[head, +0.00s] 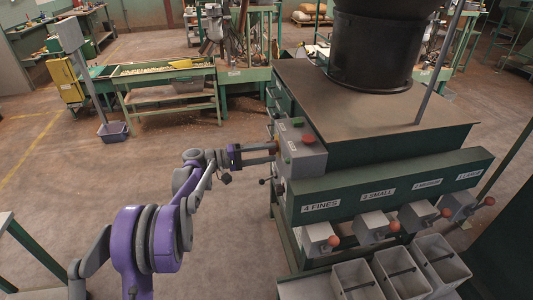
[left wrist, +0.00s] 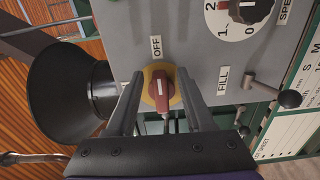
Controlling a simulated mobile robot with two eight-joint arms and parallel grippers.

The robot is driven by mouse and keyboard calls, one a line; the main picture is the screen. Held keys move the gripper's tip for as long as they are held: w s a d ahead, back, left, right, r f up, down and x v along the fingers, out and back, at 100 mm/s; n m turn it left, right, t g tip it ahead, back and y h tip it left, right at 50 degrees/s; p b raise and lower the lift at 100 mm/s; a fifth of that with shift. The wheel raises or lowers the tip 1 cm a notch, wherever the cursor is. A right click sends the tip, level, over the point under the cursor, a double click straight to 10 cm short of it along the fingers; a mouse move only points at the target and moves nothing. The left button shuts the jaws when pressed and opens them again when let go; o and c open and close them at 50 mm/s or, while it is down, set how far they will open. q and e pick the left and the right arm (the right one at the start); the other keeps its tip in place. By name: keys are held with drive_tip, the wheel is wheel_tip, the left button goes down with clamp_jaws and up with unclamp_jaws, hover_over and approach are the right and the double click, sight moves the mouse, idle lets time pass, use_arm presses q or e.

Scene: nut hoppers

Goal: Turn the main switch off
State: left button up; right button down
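The main switch is a red handle on a round yellow plate (left wrist: 160,87), on a grey panel in the left wrist view. Its handle runs up and down in that picture, roughly in line with the OFF label (left wrist: 155,47) just above it. Another label to its left is partly hidden. My left gripper (left wrist: 160,100) has its two fingers apart, one on each side of the red handle, with a narrow gap showing. In the head view my left gripper (head: 273,152) reaches the left face of the grey control box (head: 301,158). My right gripper is not in view.
A numbered dial (left wrist: 248,8) and a FILL lever (left wrist: 288,98) sit near the switch. A black funnel-like part (left wrist: 62,85) lies to the left. In the head view, hopper chutes and grey bins (head: 355,280) stand right of my arm.

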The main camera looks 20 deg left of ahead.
use_arm(q)
drive_tip(key=b+v, duration=0.1)
drive_tip(key=v, duration=0.9)
drive_tip(key=shift+s+a, duration=0.25)
drive_tip(key=shift+a, duration=0.05)
